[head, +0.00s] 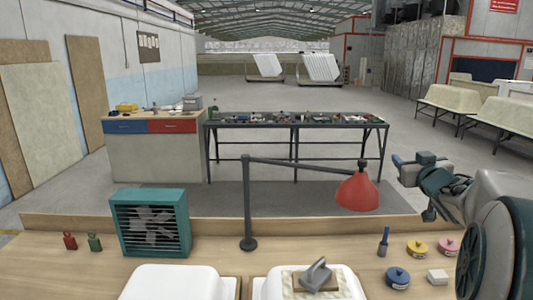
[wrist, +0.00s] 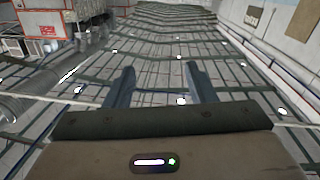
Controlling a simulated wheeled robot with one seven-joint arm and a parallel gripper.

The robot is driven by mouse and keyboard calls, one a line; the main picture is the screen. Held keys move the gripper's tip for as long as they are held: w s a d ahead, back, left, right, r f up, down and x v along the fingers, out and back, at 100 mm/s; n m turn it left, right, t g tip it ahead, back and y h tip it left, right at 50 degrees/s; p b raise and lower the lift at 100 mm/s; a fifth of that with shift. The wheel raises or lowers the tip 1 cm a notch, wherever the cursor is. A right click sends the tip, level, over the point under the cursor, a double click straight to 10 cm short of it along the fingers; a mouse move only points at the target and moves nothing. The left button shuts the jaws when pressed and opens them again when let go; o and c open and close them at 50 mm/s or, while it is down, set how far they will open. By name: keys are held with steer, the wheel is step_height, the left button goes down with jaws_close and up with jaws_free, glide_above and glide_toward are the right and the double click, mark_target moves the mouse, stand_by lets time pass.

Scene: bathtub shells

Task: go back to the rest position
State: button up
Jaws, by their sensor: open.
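My gripper (wrist: 160,80) is open and empty. Its two fingers stand well apart in the wrist view, with only the ceiling and upper walls behind them. In the head view my gripper (head: 402,171) is raised at the right, above the far edge of the wooden workbench (head: 90,272). It touches nothing that I can see. My arm comes in from the right edge and hides part of the bench's right end.
A long table (head: 296,124) stands beyond.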

steer(key=s+a+f+g, duration=0.4)
steer(key=s+a+f, duration=0.2)
steer(key=s, duration=0.4)
steer(key=s+a+f+g+y, duration=0.1)
steer(key=s+a+f+g, duration=0.4)
steer(key=s, duration=0.6)
steer(key=s+a+f+g, duration=0.5)
steer(key=s+a+f, duration=0.4)
steer(key=s+a, duration=0.1)
steer(key=shift+s+a+m+y, duration=0.2)
steer(key=shift+s+m+y, duration=0.15)
steer(key=shift+s, duration=0.2)
